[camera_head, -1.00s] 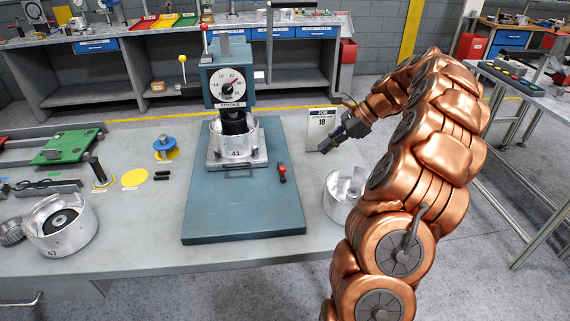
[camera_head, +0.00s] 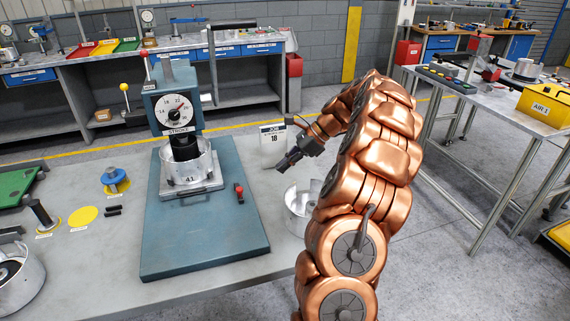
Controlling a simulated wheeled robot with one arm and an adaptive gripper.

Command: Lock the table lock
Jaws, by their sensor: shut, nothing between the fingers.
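The likely table lock is a small red-handled lever (camera_head: 239,192) on the right side of the blue press base plate (camera_head: 205,240). A metal clutch drum marked 41 (camera_head: 189,172) sits on the plate's grey table (camera_head: 192,189), under the press head with its round dial (camera_head: 170,109). My gripper (camera_head: 284,167) is shut and empty. It is up and to the right of the red lever, apart from it, in front of the white card marked 18 (camera_head: 272,148).
Another metal drum (camera_head: 299,200) stands right of the plate, partly hidden by my arm. A blue spool (camera_head: 115,179), a yellow disc (camera_head: 83,216) and another drum (camera_head: 20,280) lie at left. A side table (camera_head: 490,100) with a yellow bin (camera_head: 545,105) stands at right.

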